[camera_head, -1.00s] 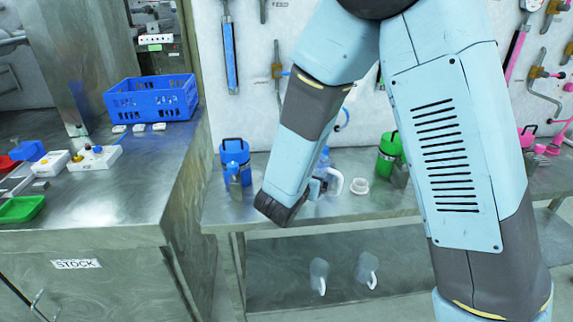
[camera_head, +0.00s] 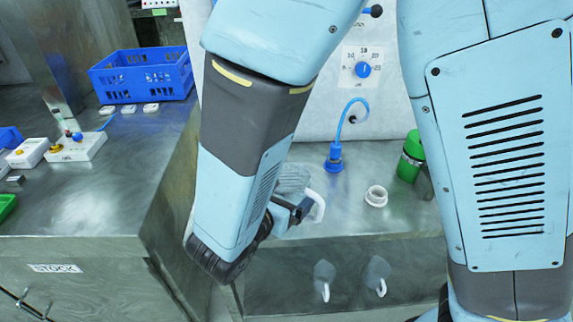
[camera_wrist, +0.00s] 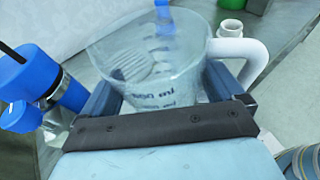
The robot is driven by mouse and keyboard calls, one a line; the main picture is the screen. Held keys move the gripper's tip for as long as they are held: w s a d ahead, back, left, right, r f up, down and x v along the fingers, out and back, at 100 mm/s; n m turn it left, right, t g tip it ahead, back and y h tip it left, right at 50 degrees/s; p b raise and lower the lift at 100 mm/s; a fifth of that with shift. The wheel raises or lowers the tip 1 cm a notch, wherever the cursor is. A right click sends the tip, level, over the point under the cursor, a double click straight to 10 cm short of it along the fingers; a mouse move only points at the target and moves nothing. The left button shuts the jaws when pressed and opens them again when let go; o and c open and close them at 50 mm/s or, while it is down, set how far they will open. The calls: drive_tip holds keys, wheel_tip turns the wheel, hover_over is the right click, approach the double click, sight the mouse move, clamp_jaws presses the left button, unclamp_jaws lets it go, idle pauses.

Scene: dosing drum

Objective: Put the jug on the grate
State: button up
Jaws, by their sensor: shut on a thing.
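A clear measuring jug (camera_wrist: 150,60) with printed markings and a white handle (camera_wrist: 245,50) is between the fingers of my gripper (camera_wrist: 165,97), which is shut on it. In the head view the jug (camera_head: 293,178) is mostly behind my forearm, and its white handle (camera_head: 318,206) sticks out to the right of my gripper (camera_head: 287,212). It is over or close to the steel bench; I cannot tell if it touches. A slotted pattern shows through the jug in the wrist view, possibly the grate, but I cannot make it out for certain.
A blue fitting (camera_head: 334,160) with a hose stands behind the jug. A white ring (camera_head: 376,196) and a green container (camera_head: 411,157) are to the right. A blue device (camera_wrist: 35,80) is close on the left.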

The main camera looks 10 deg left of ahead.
drive_tip(key=shift+w+a+f, duration=0.6)
drive_tip(key=shift+w+a, duration=0.05)
drive_tip(key=shift+w, duration=2.1)
drive_tip(key=shift+w+a+f, duration=0.55)
drive_tip(key=shift+w+a, duration=0.05)
drive_tip(key=shift+w, duration=2.15)
drive_tip(key=shift+w+a+f, duration=0.6)
drive_tip(key=shift+w+a, duration=0.05)
drive_tip(key=shift+w, duration=2.1)
drive_tip(key=o, duration=0.7)
drive_tip(key=shift+f, duration=0.1)
drive_tip(key=shift+s, duration=0.1)
drive_tip(key=shift+v, duration=3.7)
